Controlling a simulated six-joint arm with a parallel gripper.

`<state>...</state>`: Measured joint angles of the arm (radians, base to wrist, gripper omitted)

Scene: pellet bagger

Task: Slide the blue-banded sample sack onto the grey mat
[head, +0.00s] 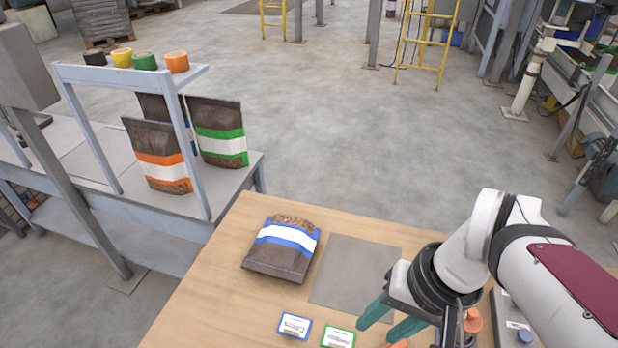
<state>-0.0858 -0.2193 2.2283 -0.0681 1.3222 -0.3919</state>
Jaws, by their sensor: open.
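The blue-banded sample sack (281,249) lies on the wooden table. It is brown with a white band edged in blue. The grey mat (357,269) lies flat to its right. The sack is beside the mat, close to its left edge. My gripper (388,325) has green fingers and is open, with no object seen between them. It is at the near edge of the mat, right of and nearer than the sack, apart from it. The arm hides the mat's near right part.
A blue-edged card (294,325) and a green-edged card (338,337) lie in front of the mat. A grey bench (150,205) at left holds an orange-banded sack (158,156) and a green-banded sack (220,133). Bare table lies left of the sack.

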